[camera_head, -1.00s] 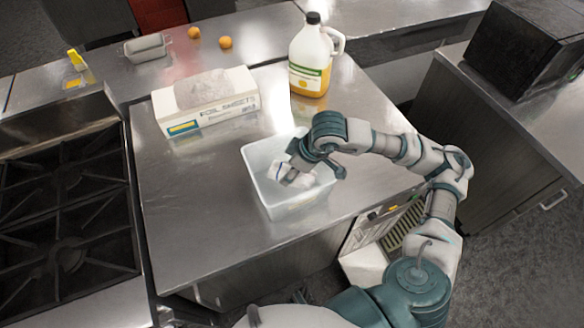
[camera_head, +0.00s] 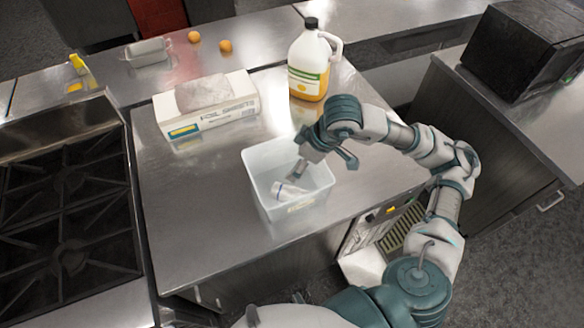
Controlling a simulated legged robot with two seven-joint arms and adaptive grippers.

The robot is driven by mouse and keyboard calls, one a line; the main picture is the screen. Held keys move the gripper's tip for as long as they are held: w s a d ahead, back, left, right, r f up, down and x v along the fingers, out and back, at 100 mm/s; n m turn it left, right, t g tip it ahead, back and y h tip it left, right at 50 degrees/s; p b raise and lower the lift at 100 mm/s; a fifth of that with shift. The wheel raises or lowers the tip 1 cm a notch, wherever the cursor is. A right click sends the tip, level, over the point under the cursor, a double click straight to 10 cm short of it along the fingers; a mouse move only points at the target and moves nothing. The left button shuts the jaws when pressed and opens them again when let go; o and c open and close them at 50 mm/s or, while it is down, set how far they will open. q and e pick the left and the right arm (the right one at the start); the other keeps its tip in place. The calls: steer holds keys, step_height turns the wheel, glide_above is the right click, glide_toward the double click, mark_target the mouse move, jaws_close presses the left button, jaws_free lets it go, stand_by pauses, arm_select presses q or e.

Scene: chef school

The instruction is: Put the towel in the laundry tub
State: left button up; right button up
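The laundry tub (camera_head: 262,160) is a translucent white bin on the steel counter. The towel (camera_head: 287,191), white with a dark stripe, lies inside the tub near its bottom. My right gripper (camera_head: 322,163) is above the tub's right side, with its fingers spread apart. The towel lies below and left of the fingers and looks apart from them. Part of the gripper hides the tub's back right rim. My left gripper is not in the view.
A foil sheets box (camera_head: 207,105) stands behind the tub at the left. A jug with yellow liquid (camera_head: 309,66) stands at the back. A stove (camera_head: 65,215) is at the left and a black box-shaped appliance (camera_head: 525,50) at the right. The counter left of the tub is clear.

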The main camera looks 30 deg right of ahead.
steer(key=v, duration=0.6)
steer(key=shift+d, duration=0.1)
